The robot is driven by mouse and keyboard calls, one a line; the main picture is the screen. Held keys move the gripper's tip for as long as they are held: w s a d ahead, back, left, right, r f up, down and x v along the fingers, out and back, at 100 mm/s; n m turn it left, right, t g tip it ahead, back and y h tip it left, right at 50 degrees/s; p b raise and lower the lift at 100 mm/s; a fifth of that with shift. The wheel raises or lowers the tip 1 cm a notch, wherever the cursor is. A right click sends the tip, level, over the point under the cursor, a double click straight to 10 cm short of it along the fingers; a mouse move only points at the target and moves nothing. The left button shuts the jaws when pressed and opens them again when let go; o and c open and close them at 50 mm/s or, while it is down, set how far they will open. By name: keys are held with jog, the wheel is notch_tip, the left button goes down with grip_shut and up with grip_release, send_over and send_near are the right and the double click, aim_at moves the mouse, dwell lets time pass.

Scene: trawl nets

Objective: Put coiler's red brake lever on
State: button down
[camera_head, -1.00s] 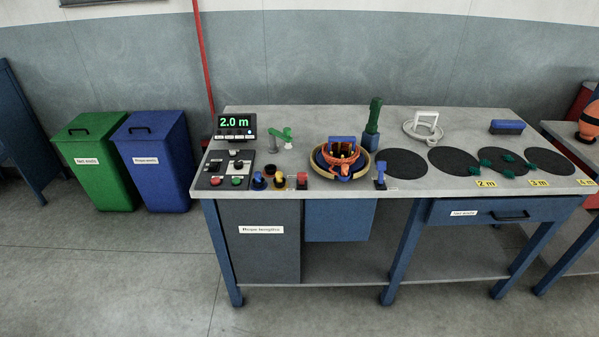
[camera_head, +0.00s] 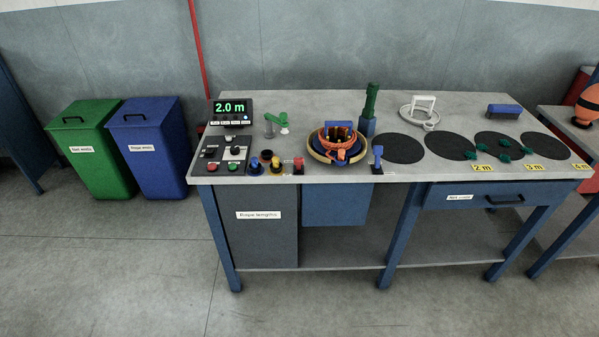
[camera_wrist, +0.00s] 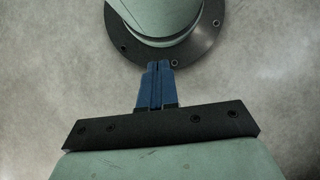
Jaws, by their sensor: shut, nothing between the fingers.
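The coiler (camera_head: 338,146) stands near the front edge of the bench, a round tan-rimmed drum with orange rope and a blue top. A small red lever (camera_head: 298,163) stands at the bench's front edge, left of the coiler. It is too small to read its setting. A blue lever (camera_head: 378,158) stands upright to the right of the coiler. My gripper (camera_wrist: 156,68) shows only in the wrist view, its blue fingers shut together and empty. It is away from the coiler and the levers, which are not in that view.
A control panel (camera_head: 222,153) with a 2.0 m display (camera_head: 230,107) is at the bench's left. Colored knobs (camera_head: 265,163) sit between it and the red lever. Dark round mats (camera_head: 399,148) lie to the right.

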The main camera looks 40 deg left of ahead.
jog(key=w+a+r+n+t+y, duration=0.2)
jog(key=a+r+t, duration=0.15)
jog(key=a, duration=1.45)
jog(key=w+a+r+n+t+y, duration=0.25)
jog(key=a+r, duration=0.25)
jog(key=a, duration=1.3)
jog(key=w+a+r+n+t+y, duration=0.2)
jog(key=a+r+n+t+y, duration=0.15)
jog(key=a, duration=1.45)
jog(key=w+a+r+m+t+y, duration=0.6)
jog(key=a+r+m, duration=0.25)
jog(key=r, duration=0.45)
jog(key=w+d+r+m+t+y, duration=0.1)
jog(key=w+d+r+m+t, duration=0.1)
jog(key=r+m+t, duration=0.2)
jog(key=w+d+r+m+t+y, duration=0.1)
jog(key=w+r+m+t+y, duration=0.1)
jog(key=r+m, duration=0.4)
notch_tip(320, 180, up, 4)
jog(key=shift+d+f+t+y, duration=0.15)
jog(key=shift+d+t+y, duration=0.2)
jog(key=shift+t, duration=0.5)
